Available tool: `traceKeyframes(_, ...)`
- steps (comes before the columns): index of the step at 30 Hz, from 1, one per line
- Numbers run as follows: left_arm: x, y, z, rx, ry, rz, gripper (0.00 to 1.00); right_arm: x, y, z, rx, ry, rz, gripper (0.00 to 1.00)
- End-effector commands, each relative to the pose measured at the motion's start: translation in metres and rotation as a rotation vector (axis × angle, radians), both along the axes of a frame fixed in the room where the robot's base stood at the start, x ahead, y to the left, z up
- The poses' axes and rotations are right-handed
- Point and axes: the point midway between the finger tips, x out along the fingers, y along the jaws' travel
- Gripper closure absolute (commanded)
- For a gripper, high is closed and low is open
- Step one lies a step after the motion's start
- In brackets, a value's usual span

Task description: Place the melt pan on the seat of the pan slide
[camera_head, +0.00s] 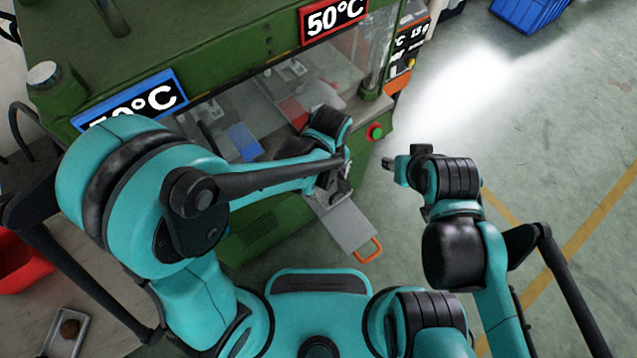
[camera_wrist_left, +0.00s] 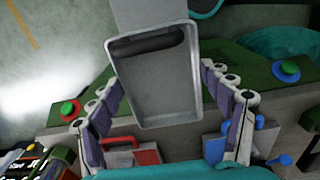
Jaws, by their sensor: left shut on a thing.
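The melt pan (camera_wrist_left: 160,95) is a grey, rimmed rectangular pan with a dark patch inside its upper end in the left wrist view. My left gripper (camera_wrist_left: 163,82) is shut on it, with a finger at each long side. In the head view my left gripper (camera_head: 338,174) is at the machine's front, and the pan is mostly hidden there. The pan slide (camera_head: 345,224) is a grey plate with an orange handle, sticking out just below that gripper. I cannot tell whether the pan touches it. My right gripper (camera_head: 396,166) is apart, right of the machine; its finger opening is unclear.
The green machine (camera_head: 220,40) has 50°C signs and a green button (camera_head: 376,131) near my left gripper. Red (camera_wrist_left: 135,153) and blue handles show in the wrist view. A tray with a brown lump (camera_head: 70,328) and a red bin (camera_head: 20,265) are at left.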

Motion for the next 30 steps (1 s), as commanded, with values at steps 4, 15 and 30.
traceKeyframes(4, 0.022, 0.016, -0.018, 0.000, 0.000, 0.003, 0.56, 0.000, 0.000, -0.010, 0.000, 0.000, 0.000, 0.60)
traceKeyframes(15, 0.030, 0.022, -0.050, 0.000, 0.000, -0.002, 0.56, 0.000, 0.000, -0.024, 0.000, 0.000, 0.000, 0.60)
traceKeyframes(30, 0.029, 0.022, -0.066, 0.000, 0.000, -0.002, 0.19, 0.000, 0.000, -0.032, 0.000, 0.000, 0.000, 0.60)
